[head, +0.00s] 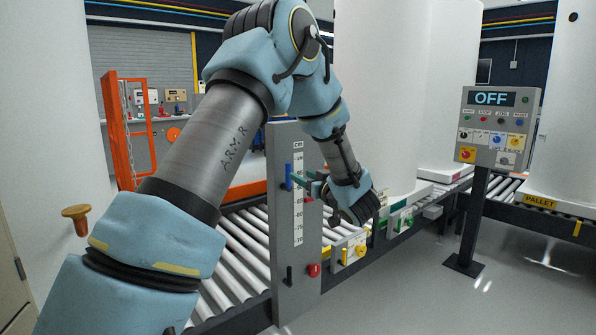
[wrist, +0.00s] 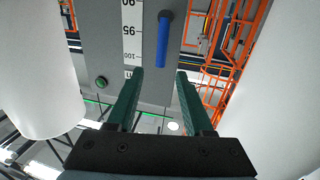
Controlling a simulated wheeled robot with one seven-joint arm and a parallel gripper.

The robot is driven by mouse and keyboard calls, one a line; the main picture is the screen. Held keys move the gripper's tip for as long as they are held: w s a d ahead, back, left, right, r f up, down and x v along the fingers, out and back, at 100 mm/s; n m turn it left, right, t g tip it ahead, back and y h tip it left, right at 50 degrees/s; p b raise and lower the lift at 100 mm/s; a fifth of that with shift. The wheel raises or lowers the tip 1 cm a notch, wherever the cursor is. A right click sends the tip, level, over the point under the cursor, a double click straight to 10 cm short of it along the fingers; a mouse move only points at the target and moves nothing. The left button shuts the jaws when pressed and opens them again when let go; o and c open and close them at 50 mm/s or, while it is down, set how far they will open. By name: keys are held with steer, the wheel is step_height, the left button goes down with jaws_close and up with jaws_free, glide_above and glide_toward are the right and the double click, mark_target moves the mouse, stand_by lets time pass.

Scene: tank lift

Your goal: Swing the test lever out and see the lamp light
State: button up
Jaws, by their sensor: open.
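A blue lever (head: 288,176) stands on the face of a grey post (head: 284,230), left of its cm scale. In the wrist view the blue lever (wrist: 162,42) runs from a dark round pivot, with its free end in line with the gap between my fingers. My gripper (head: 296,180) is open, its green fingers close to the lever; I cannot tell whether they touch it. The gripper also shows in the wrist view (wrist: 160,74). A round green lamp or button (wrist: 101,82) sits on the post across the scale; it does not look clearly lit. My arm hides that spot in the head view.
Roller conveyors (head: 232,262) run behind the post, with large white tanks (head: 385,80) beyond. A red knob (head: 314,270) is low on the post. A control panel (head: 497,125) reading OFF stands at right. Orange framing (head: 125,130) is at left. The floor at front right is clear.

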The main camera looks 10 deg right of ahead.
mark_target(289, 169)
steer(key=p+x, duration=0.1)
steer(key=x, duration=0.7)
steer(key=shift+a, duration=0.1)
jaws_close()
stand_by(1.2)
